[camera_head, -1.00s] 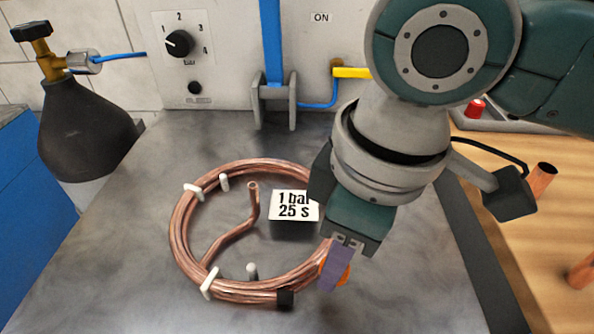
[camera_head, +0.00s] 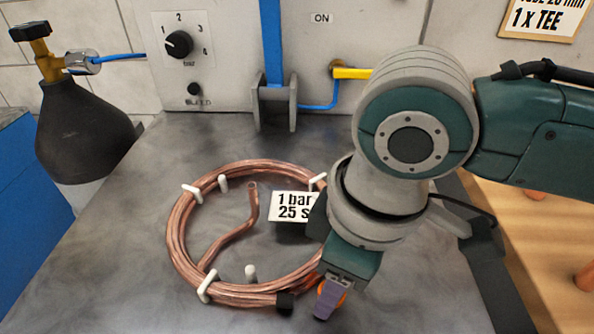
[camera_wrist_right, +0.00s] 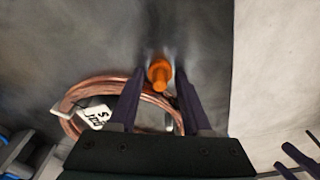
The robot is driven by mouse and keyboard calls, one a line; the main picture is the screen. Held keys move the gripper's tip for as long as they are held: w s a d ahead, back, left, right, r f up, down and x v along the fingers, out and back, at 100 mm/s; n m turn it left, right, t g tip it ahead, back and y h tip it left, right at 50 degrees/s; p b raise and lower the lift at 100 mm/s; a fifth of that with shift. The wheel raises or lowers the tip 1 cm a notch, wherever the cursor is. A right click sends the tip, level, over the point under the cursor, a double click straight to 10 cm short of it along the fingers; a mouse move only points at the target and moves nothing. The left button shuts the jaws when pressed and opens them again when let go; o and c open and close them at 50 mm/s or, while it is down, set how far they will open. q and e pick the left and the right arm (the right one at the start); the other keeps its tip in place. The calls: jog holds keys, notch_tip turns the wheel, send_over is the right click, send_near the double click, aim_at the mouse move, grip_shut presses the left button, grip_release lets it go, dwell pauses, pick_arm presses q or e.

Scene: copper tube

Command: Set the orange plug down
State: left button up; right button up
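The orange plug (camera_wrist_right: 159,75) sits between the two purple fingers of my right gripper (camera_wrist_right: 160,80) in the right wrist view, its narrow end toward the camera. My right gripper is shut on it. In the head view this gripper (camera_head: 328,301) points down, low over the grey worktop just right of the coil's black end cap. Only orange edges of the plug (camera_head: 341,293) show around the finger there. Dark shading lies around the plug in the wrist view. I cannot tell whether it touches the worktop. My left gripper is not in view.
A copper tube coil (camera_head: 180,235) with white clips lies left of the gripper. A block labelled "1 bar 25 s" (camera_head: 292,206) stands beside the coil's inner right side. The grey worktop (camera_head: 400,305) is clear to the right of the gripper.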

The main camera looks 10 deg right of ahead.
jog(key=shift+r, duration=0.1)
jog(key=shift+s+a+r+y+p, duration=0.8)
jog(key=shift+s+a+r+p, duration=0.6)
jog(key=shift+r, duration=4)
jog(key=s+d+f+m+t+h, duration=0.2)
jog(key=s+d+f+m, duration=0.2)
jog(key=s+d+m, duration=0.4)
jog(key=s+d, duration=0.1)
jog(key=d, duration=0.3)
jog(key=shift+s+t+h, duration=0.2)
jog(key=shift+t+h, duration=0.1)
jog(key=shift+t, duration=0.1)
jog(key=shift+d, duration=0.1)
